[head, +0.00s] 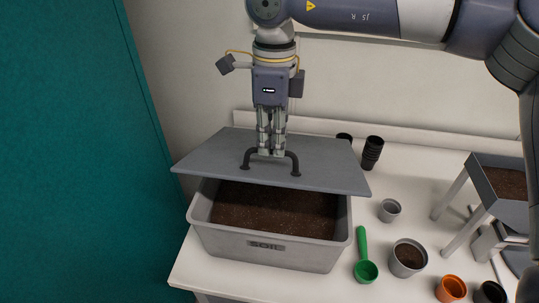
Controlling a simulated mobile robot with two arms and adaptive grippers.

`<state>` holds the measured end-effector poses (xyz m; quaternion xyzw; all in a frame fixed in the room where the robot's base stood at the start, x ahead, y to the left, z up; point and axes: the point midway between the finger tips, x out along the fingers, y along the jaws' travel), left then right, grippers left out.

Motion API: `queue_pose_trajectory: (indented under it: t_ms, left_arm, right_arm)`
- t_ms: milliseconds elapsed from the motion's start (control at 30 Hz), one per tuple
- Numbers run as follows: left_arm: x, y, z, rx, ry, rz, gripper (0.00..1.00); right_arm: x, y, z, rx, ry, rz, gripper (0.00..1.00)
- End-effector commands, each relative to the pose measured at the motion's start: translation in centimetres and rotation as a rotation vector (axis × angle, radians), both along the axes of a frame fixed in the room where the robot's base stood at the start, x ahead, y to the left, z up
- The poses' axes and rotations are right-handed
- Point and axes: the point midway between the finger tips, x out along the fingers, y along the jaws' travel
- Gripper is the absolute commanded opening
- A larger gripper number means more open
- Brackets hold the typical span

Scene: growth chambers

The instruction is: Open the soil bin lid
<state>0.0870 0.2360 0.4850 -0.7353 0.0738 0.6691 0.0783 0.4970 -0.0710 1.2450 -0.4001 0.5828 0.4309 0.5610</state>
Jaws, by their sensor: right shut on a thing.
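My right gripper (271,153) points down and is shut on the lid's dark handle (294,163). My left gripper is not in view.
A green scoop (364,262), a small grey pot (389,210), a soil-filled pot (407,258) and an orange pot (451,289) stand right of the bin. Stacked black pots (372,153) are behind. A raised soil tray (500,182) is at right. A teal panel (70,150) borders the left.

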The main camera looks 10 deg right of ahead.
Motion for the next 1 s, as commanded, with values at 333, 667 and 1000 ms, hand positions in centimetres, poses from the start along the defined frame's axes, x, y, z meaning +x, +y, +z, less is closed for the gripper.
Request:
queue_pose_trajectory:
  t_ms: [333,667,1000]
  left_arm:
    - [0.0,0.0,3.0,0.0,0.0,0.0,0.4]
    - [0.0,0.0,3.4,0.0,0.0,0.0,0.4]
    - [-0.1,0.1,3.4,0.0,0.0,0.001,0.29]
  right_arm:
    - [3.8,-1.3,4.3,-0.003,-0.005,-0.005,0.0]
    - [4.8,-1.7,4.8,-0.004,-0.006,-0.004,0.0]
    - [4.8,-1.7,4.7,-0.005,-0.006,-0.005,0.0]
